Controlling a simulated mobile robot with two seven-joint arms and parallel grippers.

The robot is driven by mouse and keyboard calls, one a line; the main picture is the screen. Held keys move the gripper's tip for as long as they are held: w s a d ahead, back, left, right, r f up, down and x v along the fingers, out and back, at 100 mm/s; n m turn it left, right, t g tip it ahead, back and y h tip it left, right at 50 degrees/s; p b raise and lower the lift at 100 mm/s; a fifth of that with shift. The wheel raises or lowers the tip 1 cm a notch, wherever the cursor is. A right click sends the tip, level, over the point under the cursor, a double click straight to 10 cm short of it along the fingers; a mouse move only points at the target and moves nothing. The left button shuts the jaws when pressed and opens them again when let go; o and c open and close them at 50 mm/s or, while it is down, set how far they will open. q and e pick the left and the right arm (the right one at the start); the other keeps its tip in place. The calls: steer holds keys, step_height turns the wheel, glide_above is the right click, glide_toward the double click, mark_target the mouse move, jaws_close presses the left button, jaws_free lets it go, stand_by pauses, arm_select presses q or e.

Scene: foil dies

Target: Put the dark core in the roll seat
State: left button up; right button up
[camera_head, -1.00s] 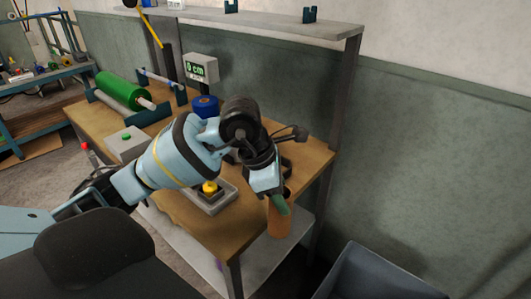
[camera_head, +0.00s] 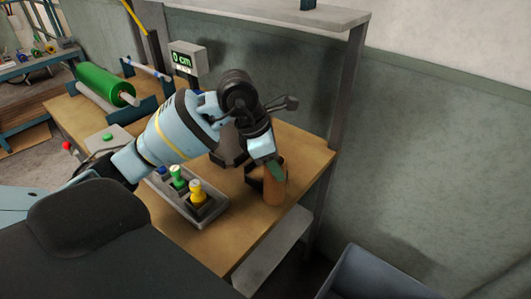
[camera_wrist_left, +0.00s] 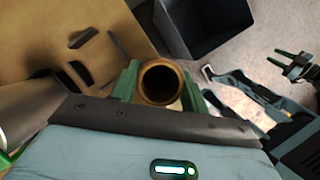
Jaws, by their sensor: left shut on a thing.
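My left gripper (camera_head: 274,172) is shut on a brown, hollow core (camera_head: 274,189), held upright near the right side of the wooden table. In the left wrist view, the core's open round end (camera_wrist_left: 161,82) shows between the green fingers. Dark curved pieces (camera_head: 254,180) stand on the table just left of the core; they may be the roll seat, but I cannot tell for sure. The left wrist view shows similar separate dark pieces (camera_wrist_left: 81,72). Whether the core's lower end touches the table is unclear. Part of my right arm, with its gripper (camera_wrist_left: 293,62), shows there too; its opening is unclear.
A tray (camera_head: 190,206) with blue, green and yellow knobs stands left of the core. A green roll (camera_head: 103,84) lies at the back left, near a display (camera_head: 186,60) reading 0 cm. A grey bin (camera_head: 375,275) stands at the lower right.

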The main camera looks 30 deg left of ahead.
arm_select(q)
steer(key=w+a+f, duration=0.1)
steer(key=w+a, duration=0.7)
steer(key=shift+w, duration=0.2)
arm_select(e)
steer(key=shift+w+a+r, duration=0.2)
steer(key=shift+w+r, duration=0.1)
steer(key=shift+w, duration=0.15)
arm_select(q)
steer(key=shift+a, duration=0.1)
steer(key=f, duration=0.3)
steer(key=shift+w+a+f+p, duration=0.2)
steer(key=shift+w+f+p, duration=0.1)
steer(key=shift+p, duration=0.05)
arm_select(e)
steer(key=shift+w+d+r, duration=0.2)
steer(key=shift+w+r, duration=0.05)
steer(key=shift+r, duration=0.05)
arm_select(q)
steer(key=shift+f, duration=0.2)
steer(key=o, duration=1.2)
steer(key=shift+o, duration=0.3)
arm_select(e)
steer(key=shift+a+f, duration=0.1)
